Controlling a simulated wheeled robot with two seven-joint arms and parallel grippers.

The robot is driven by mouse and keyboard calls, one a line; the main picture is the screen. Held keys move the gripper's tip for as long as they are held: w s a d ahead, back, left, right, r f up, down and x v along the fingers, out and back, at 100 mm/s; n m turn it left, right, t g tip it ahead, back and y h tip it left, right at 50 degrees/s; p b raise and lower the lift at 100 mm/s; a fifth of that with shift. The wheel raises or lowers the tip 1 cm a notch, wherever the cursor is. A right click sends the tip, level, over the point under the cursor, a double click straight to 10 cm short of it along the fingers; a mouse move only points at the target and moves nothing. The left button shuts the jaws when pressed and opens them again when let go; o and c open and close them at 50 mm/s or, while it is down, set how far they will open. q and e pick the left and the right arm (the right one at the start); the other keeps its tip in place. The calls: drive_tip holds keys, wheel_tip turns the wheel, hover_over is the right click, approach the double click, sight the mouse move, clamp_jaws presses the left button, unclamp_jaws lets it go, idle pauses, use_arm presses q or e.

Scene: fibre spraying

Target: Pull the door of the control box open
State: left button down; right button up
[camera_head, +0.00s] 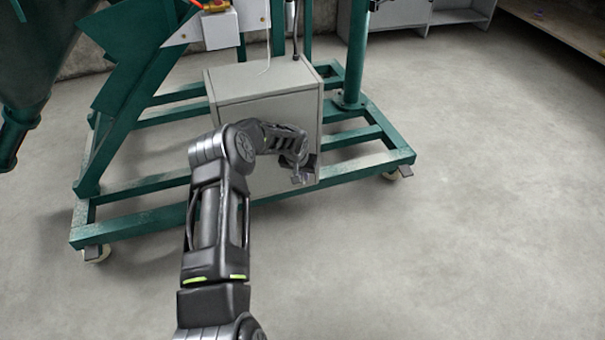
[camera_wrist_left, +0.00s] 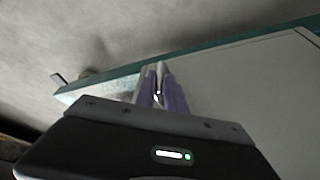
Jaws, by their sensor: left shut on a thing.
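The control box (camera_head: 228,84) is a pale grey cabinet standing on the green frame. Its door (camera_head: 300,112) faces me and looks shut or nearly so; I cannot tell if there is a gap. My left gripper (camera_head: 301,177) is at the lower right of the door, shut on what seems to be the door's handle, which the fingers hide. In the left wrist view the purple-grey fingers (camera_wrist_left: 160,92) are close together beside the pale door panel (camera_wrist_left: 250,85). My right gripper is not in view.
The green frame (camera_head: 135,226) on castors surrounds the box, with a rail (camera_head: 365,165) running low to its right. A green post (camera_head: 355,60) stands behind at the right. The concrete floor (camera_head: 470,230) is clear in front and to the right.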

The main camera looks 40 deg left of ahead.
use_arm(q)
drive_tip(key=s+d+m+h+p, duration=0.2)
drive_tip(key=s+d+m+p, duration=0.25)
drive_tip(key=s, duration=0.45)
drive_tip(key=s+d+m+h+p, duration=0.25)
drive_tip(key=s+m+p, duration=0.25)
drive_tip(key=s, duration=0.3)
drive_tip(key=s+a+m+g, duration=0.1)
drive_tip(key=s+a+m, duration=0.3)
drive_tip(key=s, duration=0.4)
drive_tip(key=s+a+m+g+h+p, duration=0.1)
drive_tip(key=s+a+m, duration=0.2)
drive_tip(key=s, duration=0.5)
drive_tip(key=shift+s+a+m+g, duration=0.15)
drive_tip(key=shift+a+m+g, duration=0.2)
drive_tip(key=shift+a, duration=0.1)
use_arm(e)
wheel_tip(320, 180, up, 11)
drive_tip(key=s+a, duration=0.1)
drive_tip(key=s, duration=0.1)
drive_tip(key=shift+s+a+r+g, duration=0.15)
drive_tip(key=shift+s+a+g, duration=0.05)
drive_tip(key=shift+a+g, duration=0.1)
use_arm(q)
drive_tip(key=c, duration=1.5)
unclamp_jaws()
drive_tip(key=shift+a, duration=0.1)
